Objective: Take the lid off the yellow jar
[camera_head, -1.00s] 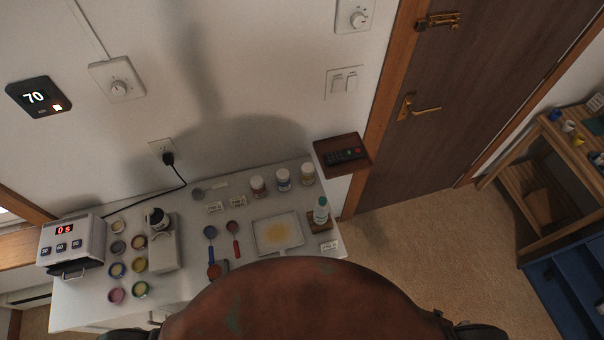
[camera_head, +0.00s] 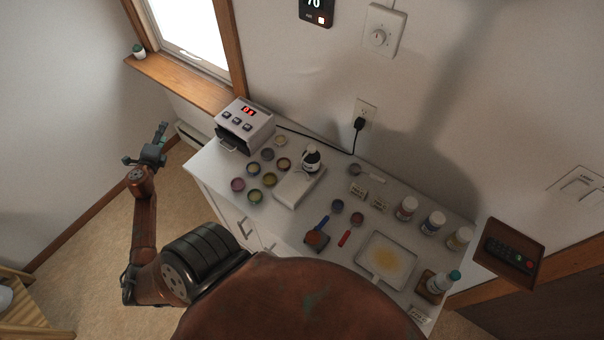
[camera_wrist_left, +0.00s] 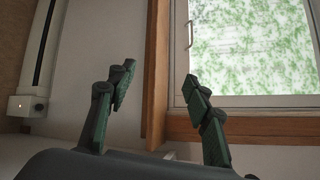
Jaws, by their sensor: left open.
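Three small jars with pale lids stand in a row at the right back of the white counter in the head view. The one farthest right looks yellowish and seems to be the yellow jar (camera_head: 459,238); its lid appears to be on. The others are a reddish jar (camera_head: 407,208) and a blue jar (camera_head: 433,222). My left gripper (camera_head: 145,146) is open and empty, off the counter's left side, far from the jars. In the left wrist view its spread green fingers (camera_wrist_left: 160,78) face the wall and window. My right gripper is out of view.

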